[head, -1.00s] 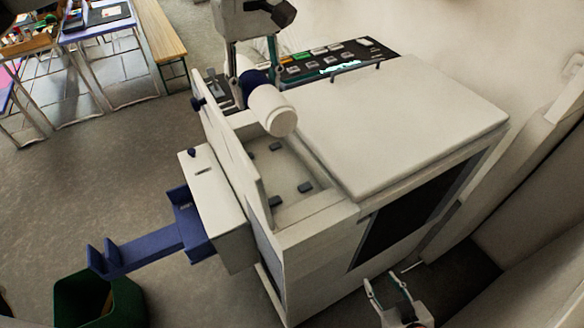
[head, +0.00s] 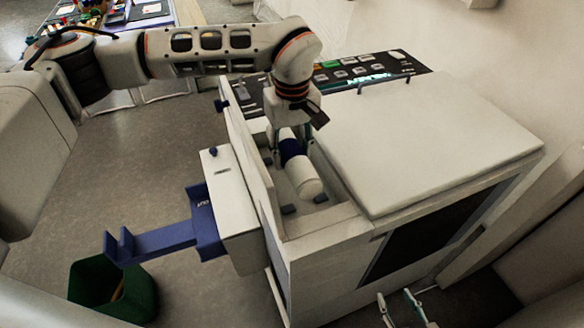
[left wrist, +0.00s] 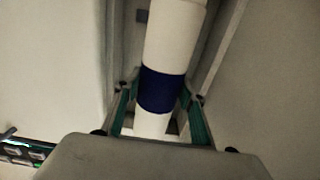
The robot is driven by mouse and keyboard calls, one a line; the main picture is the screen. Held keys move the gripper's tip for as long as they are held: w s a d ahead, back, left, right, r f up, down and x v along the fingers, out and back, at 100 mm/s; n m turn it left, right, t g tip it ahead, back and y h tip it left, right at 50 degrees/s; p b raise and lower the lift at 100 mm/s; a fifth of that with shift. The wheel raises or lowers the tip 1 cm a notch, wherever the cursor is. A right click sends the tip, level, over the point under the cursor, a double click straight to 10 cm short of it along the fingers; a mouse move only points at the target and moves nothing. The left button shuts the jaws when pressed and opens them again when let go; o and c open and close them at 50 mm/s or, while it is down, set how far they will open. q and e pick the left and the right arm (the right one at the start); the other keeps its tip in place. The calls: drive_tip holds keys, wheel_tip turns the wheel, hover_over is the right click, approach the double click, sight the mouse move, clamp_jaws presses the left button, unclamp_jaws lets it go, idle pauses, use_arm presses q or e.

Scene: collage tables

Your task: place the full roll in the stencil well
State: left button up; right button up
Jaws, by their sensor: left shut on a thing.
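The full roll (head: 305,179) is a white cylinder with a dark blue band around its middle. My left gripper (head: 291,152) is shut on it at the blue band. The roll is held lengthwise inside or just over the stencil well (head: 322,196), an open recess in the top of the white machine. I cannot tell whether it touches the well floor. In the left wrist view the roll (left wrist: 174,38) runs between the fingers (left wrist: 158,110), with well walls on both sides. My right gripper (head: 405,306) is low at the bottom edge, its fingers apart and empty.
A white lid (head: 430,140) covers the machine top right of the well. An upright panel (head: 250,155) stands along its left side. A dark control panel (head: 350,75) lies behind. A blue tray (head: 160,240) juts out left above a green bin (head: 110,290).

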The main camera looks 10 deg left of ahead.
use_arm(q)
wheel_tip(320, 180, down, 5)
drive_tip(key=shift+f, duration=0.2)
use_arm(e)
drive_tip(key=shift+d, duration=0.4)
use_arm(q)
drive_tip(key=shift+f, duration=0.1)
drive_tip(key=shift+f, duration=0.15)
drive_tip(key=o, duration=1.3)
drive_tip(key=shift+c, duration=0.2)
use_arm(e)
drive_tip(key=shift+a, duration=0.25)
drive_tip(key=shift+r, duration=0.1)
